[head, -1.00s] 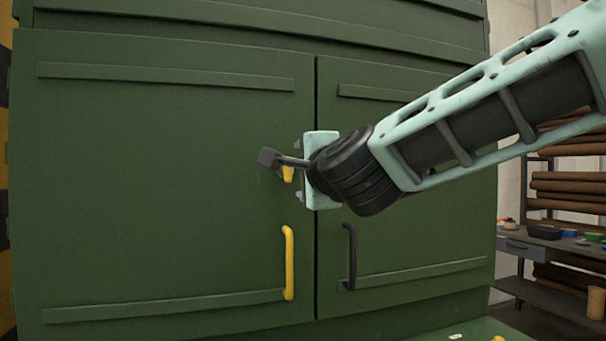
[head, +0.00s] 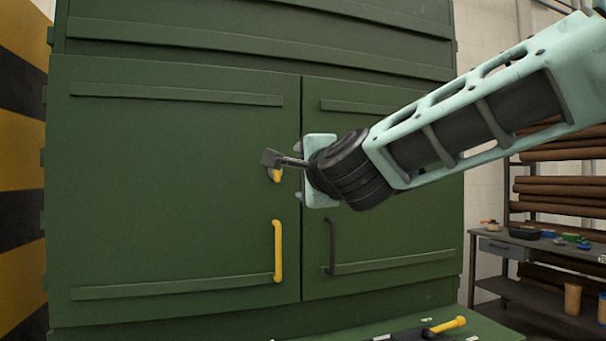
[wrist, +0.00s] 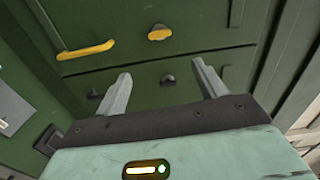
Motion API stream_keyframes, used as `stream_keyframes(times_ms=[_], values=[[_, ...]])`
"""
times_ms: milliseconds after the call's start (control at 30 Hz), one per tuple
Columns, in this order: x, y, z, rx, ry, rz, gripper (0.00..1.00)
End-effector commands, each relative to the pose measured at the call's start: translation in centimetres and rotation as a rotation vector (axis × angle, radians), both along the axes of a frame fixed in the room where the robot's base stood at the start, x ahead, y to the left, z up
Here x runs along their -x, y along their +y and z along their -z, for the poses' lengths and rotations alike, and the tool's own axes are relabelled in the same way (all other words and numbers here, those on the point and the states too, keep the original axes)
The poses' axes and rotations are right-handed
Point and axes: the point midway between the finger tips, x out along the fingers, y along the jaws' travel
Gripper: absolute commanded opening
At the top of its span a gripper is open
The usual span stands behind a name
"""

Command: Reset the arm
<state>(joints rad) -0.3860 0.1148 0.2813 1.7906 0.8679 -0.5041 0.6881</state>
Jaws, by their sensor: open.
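My gripper (wrist: 162,92) is open in the wrist view, its two grey fingers apart with nothing between them. In the head view my gripper (head: 284,163) is at the end of my raised arm, in front of the green cabinet (head: 180,180). It overlaps the yellow knob (head: 277,175) in the picture; I cannot tell the gap between them. The yellow knob also shows in the wrist view (wrist: 159,33), beyond the fingers, with the yellow handle (wrist: 86,50) to its left.
The cabinet's doors are shut, with a yellow handle (head: 278,250) and a black handle (head: 332,246). A yellow-handled tool (head: 445,325) lies on the green ledge below. A grey workbench (head: 520,243) with small items and brown rolls (head: 560,188) stands at right.

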Motion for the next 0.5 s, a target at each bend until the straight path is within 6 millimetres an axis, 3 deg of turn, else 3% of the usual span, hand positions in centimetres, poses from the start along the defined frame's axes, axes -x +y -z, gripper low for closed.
stream_keyframes(times_ms=[267,367,500], values=[[0.6,0.5,0.7,0.046,0.014,-0.032,0.71],[2.8,2.1,3.3,0.202,0.060,-0.141,0.71],[8.8,3.8,10.0,0.552,0.155,-0.395,0.71]])
